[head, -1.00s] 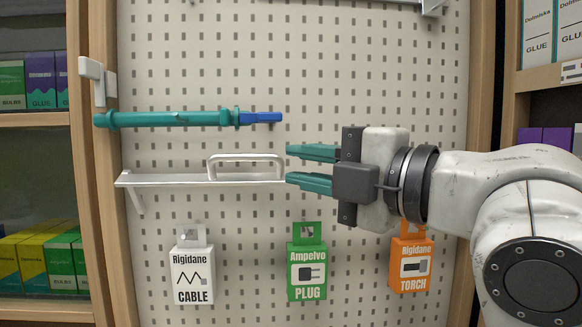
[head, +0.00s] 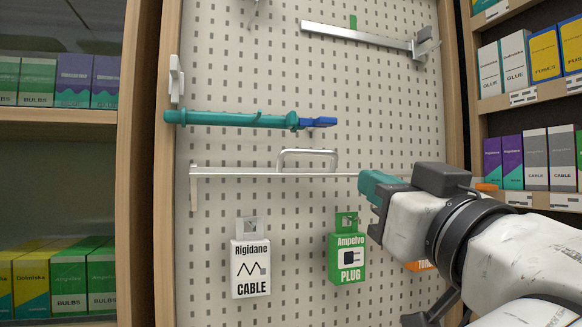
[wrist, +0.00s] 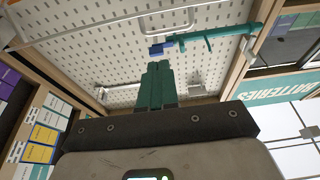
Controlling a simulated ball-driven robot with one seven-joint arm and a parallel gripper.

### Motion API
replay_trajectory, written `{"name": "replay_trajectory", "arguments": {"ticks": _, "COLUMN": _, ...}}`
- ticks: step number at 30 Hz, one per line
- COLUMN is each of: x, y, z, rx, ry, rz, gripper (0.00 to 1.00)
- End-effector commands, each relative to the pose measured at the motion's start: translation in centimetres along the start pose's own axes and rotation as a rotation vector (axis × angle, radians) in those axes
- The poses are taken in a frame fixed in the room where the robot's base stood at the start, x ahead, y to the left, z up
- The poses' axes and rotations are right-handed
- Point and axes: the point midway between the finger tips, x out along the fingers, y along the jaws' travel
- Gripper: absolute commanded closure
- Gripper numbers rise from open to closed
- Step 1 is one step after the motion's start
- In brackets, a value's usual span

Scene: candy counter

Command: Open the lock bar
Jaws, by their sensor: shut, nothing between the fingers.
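A long teal bar (head: 230,119) with a blue end piece (head: 318,122) runs level across the pegboard. A silver bar (head: 250,173) with a raised loop handle (head: 308,153) runs below it. I cannot tell for certain which one is the lock bar. My gripper (head: 369,186) is at the right end of the silver bar, below and right of the blue end, and hides part of what lies behind it. In the wrist view, my teal fingers (wrist: 158,68) are together and empty, pointing toward the blue end (wrist: 161,48), with a small gap in the picture.
A white bracket (head: 176,80) sits at the teal bar's left. A silver rail (head: 360,35) is above right. A CABLE pack (head: 251,268) and green PLUG pack (head: 347,258) hang below; an orange pack is mostly behind my arm. Shelves of boxes flank the pegboard.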

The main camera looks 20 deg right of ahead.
Motion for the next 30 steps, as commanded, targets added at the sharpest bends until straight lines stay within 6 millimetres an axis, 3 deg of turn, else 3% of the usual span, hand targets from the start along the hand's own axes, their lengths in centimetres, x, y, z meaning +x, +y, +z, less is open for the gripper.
{"name": "replay_trajectory", "arguments": {"ticks": 26, "x": 2.7, "y": -0.1, "z": -0.5, "rx": 0.003, "ry": -0.004, "rz": -0.001, "gripper": 1.0}}
{"name": "replay_trajectory", "arguments": {"ticks": 30, "x": 5.2, "y": 0.0, "z": -0.2, "rx": -0.001, "ry": -0.002, "rz": 0.002, "gripper": 1.0}}
